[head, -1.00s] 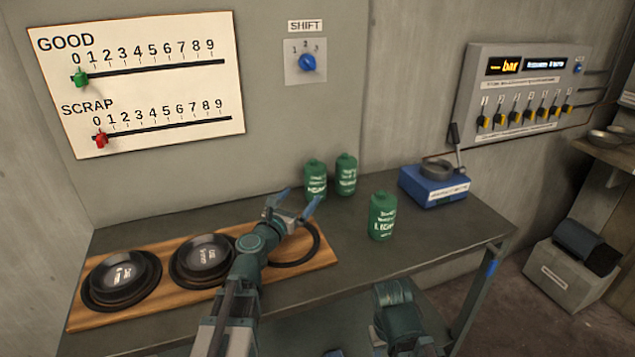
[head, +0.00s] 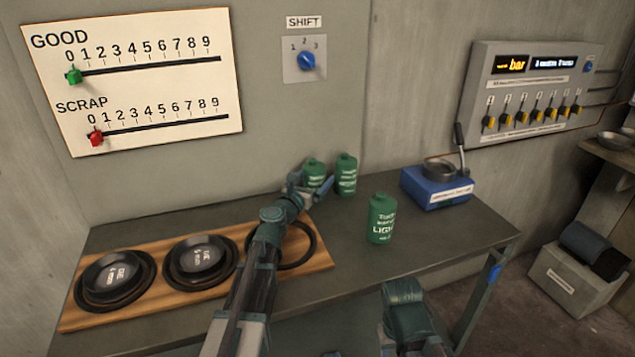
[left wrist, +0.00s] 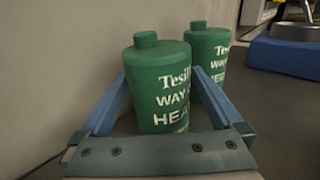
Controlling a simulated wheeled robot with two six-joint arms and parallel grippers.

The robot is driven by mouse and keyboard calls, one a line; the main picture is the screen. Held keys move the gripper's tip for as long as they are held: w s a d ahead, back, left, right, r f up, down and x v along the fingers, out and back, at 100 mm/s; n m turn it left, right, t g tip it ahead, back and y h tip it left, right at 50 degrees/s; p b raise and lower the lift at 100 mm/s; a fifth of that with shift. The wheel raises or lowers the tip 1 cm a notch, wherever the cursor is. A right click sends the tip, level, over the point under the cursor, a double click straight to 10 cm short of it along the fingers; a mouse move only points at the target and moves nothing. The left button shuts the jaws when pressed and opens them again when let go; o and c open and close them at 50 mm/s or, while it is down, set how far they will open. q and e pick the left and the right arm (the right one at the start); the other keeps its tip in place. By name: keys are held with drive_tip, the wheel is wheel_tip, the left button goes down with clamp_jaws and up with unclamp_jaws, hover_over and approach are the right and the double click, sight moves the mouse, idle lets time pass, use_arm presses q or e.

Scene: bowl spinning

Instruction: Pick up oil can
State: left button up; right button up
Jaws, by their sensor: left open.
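Three green oil cans with white lettering stand upright on the table. In the head view one can (head: 313,173) is at the back left, partly hidden by my gripper; a second can (head: 346,174) stands just right of it; a third can (head: 381,219) stands nearer the front. My left gripper (head: 312,189) is open at the back left can. In the left wrist view that can (left wrist: 160,85) stands between the blue fingers (left wrist: 155,95), and the second can (left wrist: 208,50) is behind it to the right. My right gripper is not visible; only part of my right arm shows at the bottom.
A wooden board (head: 70,318) with round dark dishes and a ring lies on the left of the table (head: 350,268). A blue device (head: 437,192) with a lever stands at the back right. The wall is close behind the cans.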

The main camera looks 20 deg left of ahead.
use_arm(q)
drive_tip(key=shift+w, duration=0.15)
drive_tip(key=shift+c, duration=0.6)
clamp_jaws()
drive_tip(key=shift+r, duration=0.25)
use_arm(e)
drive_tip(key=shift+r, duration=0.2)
